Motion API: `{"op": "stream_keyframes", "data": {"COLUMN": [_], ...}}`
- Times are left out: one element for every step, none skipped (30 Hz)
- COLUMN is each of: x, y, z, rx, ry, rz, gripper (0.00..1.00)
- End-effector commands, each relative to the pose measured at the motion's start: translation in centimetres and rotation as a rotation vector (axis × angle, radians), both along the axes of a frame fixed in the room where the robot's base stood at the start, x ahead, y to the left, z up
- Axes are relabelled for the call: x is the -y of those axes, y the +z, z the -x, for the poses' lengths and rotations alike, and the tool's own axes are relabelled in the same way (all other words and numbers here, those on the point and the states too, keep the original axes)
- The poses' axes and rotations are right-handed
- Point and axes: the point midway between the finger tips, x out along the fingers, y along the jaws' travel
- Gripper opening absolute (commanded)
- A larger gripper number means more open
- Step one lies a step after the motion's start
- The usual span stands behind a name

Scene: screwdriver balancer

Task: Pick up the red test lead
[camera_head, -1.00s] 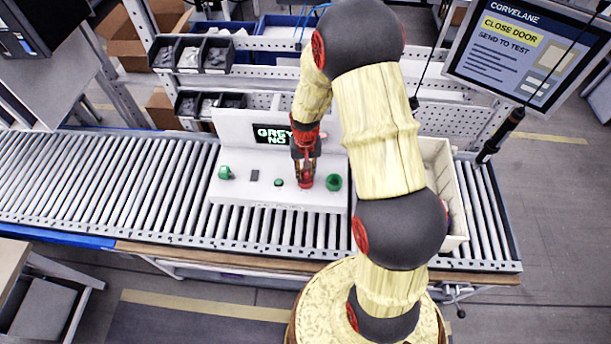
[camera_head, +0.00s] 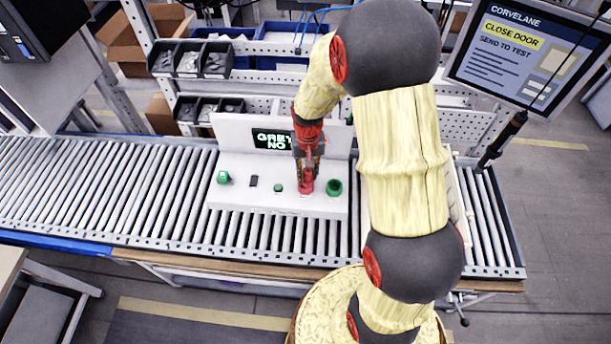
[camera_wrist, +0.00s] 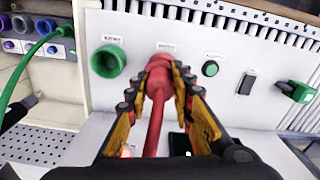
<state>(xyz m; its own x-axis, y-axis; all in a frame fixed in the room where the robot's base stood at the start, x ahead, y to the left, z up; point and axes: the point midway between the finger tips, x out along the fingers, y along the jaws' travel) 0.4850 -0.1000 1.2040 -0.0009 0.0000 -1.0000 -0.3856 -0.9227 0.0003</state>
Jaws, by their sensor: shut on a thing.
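The red test lead (camera_wrist: 156,112) shows in the wrist view as a red plug with a red cable running down between my fingers. My gripper (camera_wrist: 162,72) is shut on the red plug from both sides. The plug sits against the white panel of the test fixture (camera_wrist: 220,18), under a small label; whether it is seated in a socket there is hidden. In the head view the gripper (camera_head: 306,186) is at the fixture's base, with the red lead (camera_head: 306,187) at its tip, just left of the green ring socket (camera_head: 334,187).
The wrist view shows a green socket (camera_wrist: 107,61), a green button (camera_wrist: 210,68), a black switch (camera_wrist: 246,83) and a green plug (camera_wrist: 298,91). The fixture stands on a roller conveyor (camera_head: 110,190). A screen (camera_head: 525,50) stands at right. Bins (camera_head: 205,58) are behind.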

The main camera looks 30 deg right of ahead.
Motion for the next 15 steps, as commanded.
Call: {"op": "stream_keyframes", "data": {"x": [0.0,0.0,-0.1,-0.1,-0.1,-0.2,-0.2,-0.2,-0.3,-0.3,-0.4,-0.4,-0.5,-0.5,-0.6], "y": [0.7,1.1,1.6,2.0,2.4,2.9,3.4,3.7,4.3,4.3,4.5,4.8,5.0,5.2,5.5], "z": [0.4,0.8,1.2,1.5,1.9,2.4,2.7,3.0,3.5,4.0,4.5,5.1,5.6,6.0,6.6], "rx": [0.005,0.004,0.005,0.005,0.005,0.004,0.005,0.005,0.004,0.002,0.004,0.003,0.003,0.003,0.003], "ry": [-0.001,-0.001,-0.001,-0.001,-0.001,-0.001,-0.001,-0.001,-0.001,-0.001,-0.001,-0.001,-0.001,-0.001,-0.001], "rz": [0.001,0.001,0.001,0.001,0.001,0.001,0.001,0.001,0.001,0.001,0.001,0.001,0.000,0.001,0.001], "gripper": [0.00,0.00,0.00,0.00,0.00,0.00,0.00,0.00,0.00,0.00,0.00,0.00,0.00,0.00,0.00]}}
